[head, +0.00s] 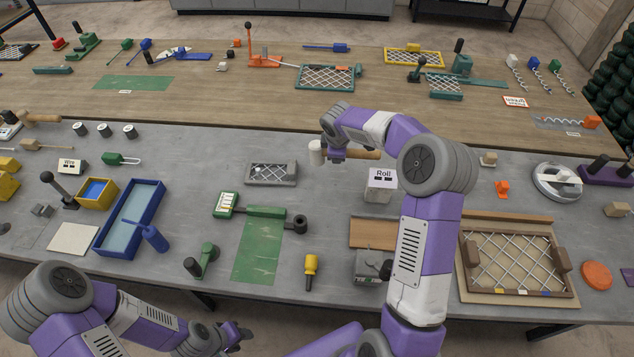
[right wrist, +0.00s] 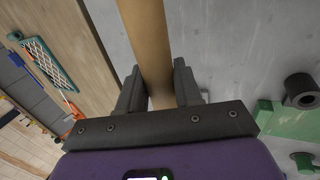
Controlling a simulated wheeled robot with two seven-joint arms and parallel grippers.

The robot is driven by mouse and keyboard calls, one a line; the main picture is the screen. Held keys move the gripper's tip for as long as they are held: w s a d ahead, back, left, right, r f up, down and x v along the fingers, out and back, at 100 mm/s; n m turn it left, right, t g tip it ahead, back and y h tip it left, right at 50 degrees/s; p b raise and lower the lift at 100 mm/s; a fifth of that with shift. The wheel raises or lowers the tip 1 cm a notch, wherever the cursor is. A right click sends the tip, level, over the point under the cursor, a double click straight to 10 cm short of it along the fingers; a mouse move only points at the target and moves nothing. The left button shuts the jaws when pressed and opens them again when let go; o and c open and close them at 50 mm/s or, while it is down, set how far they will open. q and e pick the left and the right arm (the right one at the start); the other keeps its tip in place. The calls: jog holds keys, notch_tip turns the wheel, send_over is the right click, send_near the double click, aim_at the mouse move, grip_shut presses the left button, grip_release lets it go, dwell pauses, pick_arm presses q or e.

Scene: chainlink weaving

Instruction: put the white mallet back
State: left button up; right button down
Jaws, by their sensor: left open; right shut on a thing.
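The white mallet has a white head (head: 317,152) and a tan wooden handle (head: 365,154). My right gripper (head: 334,148) is shut on the handle close to the head and holds it over the grey table, near the back edge. In the right wrist view the handle (right wrist: 150,42) runs between the two dark fingers of the gripper (right wrist: 160,85); the head is out of that view. My left gripper (head: 240,336) is open and empty, low at the front edge of the table.
A green mat and tool (head: 258,245) are in front. The wooden table (head: 200,100) behind holds several mesh frames. Bare grey tabletop lies around the mesh tray.

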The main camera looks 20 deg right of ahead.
notch_tip(320, 180, down, 10)
jog(key=shift+r+b, duration=0.2)
jog(key=shift+b, duration=0.6)
jog(key=c, duration=0.8)
grip_release()
jog(key=shift+f, duration=0.1)
jog(key=v, duration=0.7)
jog(key=shift+a+p, duration=0.35)
jog(key=shift+a, duration=0.05)
